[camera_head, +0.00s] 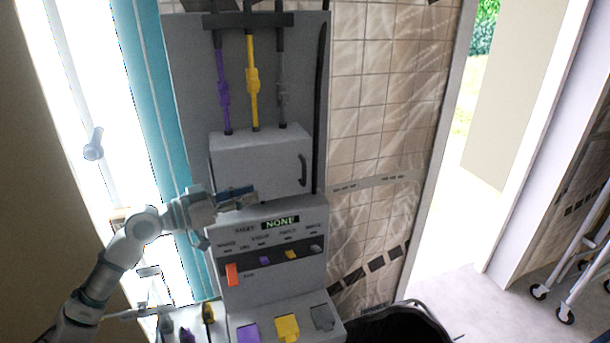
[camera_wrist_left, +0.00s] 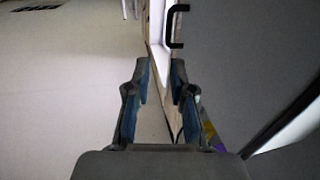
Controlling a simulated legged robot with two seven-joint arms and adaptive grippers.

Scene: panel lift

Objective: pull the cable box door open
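The grey cable box (camera_head: 258,165) is mounted on a tall grey panel. Its door looks shut, with a dark curved handle (camera_head: 302,170) at the right side. My left gripper (camera_head: 248,194) is in front of the box's lower left part, left of and below the handle. In the left wrist view the two fingers of the left gripper (camera_wrist_left: 161,75) are apart with nothing held between them. A black handle (camera_wrist_left: 177,26) shows ahead of the fingertips there, apart from them. My right gripper is not in view.
Purple, yellow (camera_head: 253,80) and grey cables run into the box top. Below are a display reading NONE (camera_head: 281,222), colored switches and colored pads (camera_head: 287,327). A black bin (camera_head: 400,325) stands at lower right. An open doorway and a wheeled cart (camera_head: 590,240) are farther right.

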